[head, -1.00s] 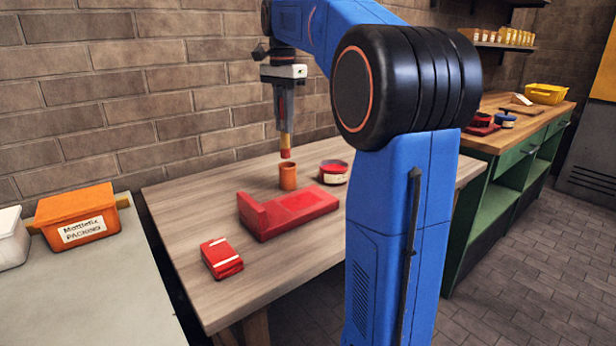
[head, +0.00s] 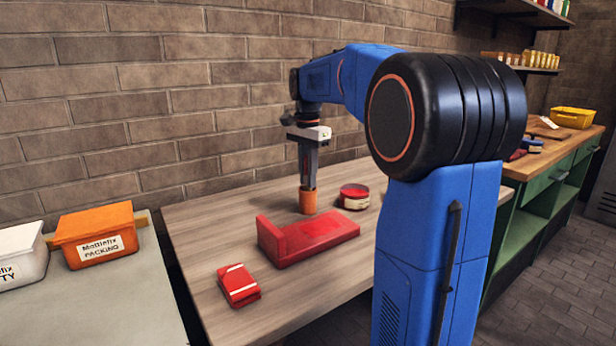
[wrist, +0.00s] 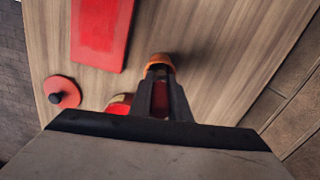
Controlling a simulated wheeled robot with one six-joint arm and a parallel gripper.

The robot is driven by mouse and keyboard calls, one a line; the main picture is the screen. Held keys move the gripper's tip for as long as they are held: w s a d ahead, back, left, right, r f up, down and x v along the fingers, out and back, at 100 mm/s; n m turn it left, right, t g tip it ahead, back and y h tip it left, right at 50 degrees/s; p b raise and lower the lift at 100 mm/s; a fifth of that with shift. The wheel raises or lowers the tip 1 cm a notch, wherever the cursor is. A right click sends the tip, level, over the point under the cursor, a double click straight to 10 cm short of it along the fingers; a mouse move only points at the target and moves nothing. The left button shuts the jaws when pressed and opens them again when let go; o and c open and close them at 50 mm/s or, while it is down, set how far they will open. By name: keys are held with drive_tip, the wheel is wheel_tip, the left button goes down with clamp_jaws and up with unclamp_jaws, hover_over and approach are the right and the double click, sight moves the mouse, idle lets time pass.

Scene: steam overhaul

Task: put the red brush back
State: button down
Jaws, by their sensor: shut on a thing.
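My gripper (head: 307,186) points straight down with its fingertips at the rim of the small orange-brown cup (head: 307,202) on the wooden table. It is shut on the red brush, which is mostly hidden by the fingers and the cup. In the wrist view a bit of red, likely the brush (wrist: 160,103), shows between the fingers. The cup (wrist: 159,62) shows just past the fingertips there. The brush's lower end seems to be inside the cup, but how deep I cannot tell.
A red tin (head: 354,198) stands close right of the cup. A red L-shaped block (head: 310,238) lies in front, and a red packet (head: 239,286) nearer still. The brick wall is behind. An orange box (head: 97,236) sits on the left bench.

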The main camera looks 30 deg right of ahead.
drive_tip(key=shift+f, duration=0.15)
drive_tip(key=c, duration=1.7)
unclamp_jaws()
drive_tip(key=shift+o, duration=0.2)
wheel_tip(320, 180, up, 12)
drive_tip(key=shift+r, duration=0.15)
drive_tip(key=shift+s, duration=0.15)
